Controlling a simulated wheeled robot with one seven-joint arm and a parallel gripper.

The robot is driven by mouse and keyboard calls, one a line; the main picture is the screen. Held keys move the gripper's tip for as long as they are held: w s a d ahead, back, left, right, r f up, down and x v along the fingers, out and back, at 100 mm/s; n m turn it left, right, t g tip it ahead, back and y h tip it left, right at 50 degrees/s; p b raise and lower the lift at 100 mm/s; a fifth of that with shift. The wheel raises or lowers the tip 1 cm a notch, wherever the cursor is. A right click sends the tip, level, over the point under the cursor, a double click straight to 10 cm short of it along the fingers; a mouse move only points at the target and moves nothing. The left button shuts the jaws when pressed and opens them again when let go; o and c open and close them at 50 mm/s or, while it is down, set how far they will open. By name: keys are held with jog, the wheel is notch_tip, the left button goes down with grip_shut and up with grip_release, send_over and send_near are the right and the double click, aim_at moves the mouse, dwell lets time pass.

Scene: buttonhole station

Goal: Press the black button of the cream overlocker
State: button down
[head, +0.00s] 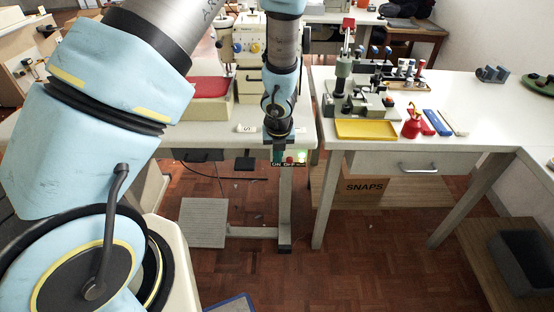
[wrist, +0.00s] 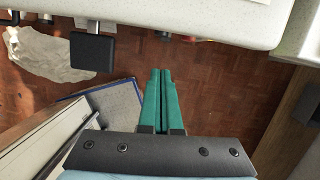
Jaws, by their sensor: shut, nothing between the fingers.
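The cream overlocker (head: 249,48) with coloured dials stands on the white table at the back, partly hidden by my arm. A small switch box (head: 289,163) marked ON OFF hangs below the table's front edge, with green and red showing. In the wrist view, small dark and red parts (wrist: 189,40) peep out under that edge. I cannot make out a black button for certain. My gripper (wrist: 161,72) is shut and empty, its teal fingers together, apart from the edge and below it in the picture. In the head view it is by the table front, near the switch box.
A black square pad (wrist: 92,52) hangs under the table edge, left of my fingers. A grey pedal (head: 204,222) stands on the floor below. The right table (head: 480,118) holds a press, a yellow tray (head: 366,129) and a red oil can (head: 411,126). Parquet floor is clear between.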

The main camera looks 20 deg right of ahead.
jog(key=shift+p+v, duration=0.7)
jog(key=shift+v, duration=1.5)
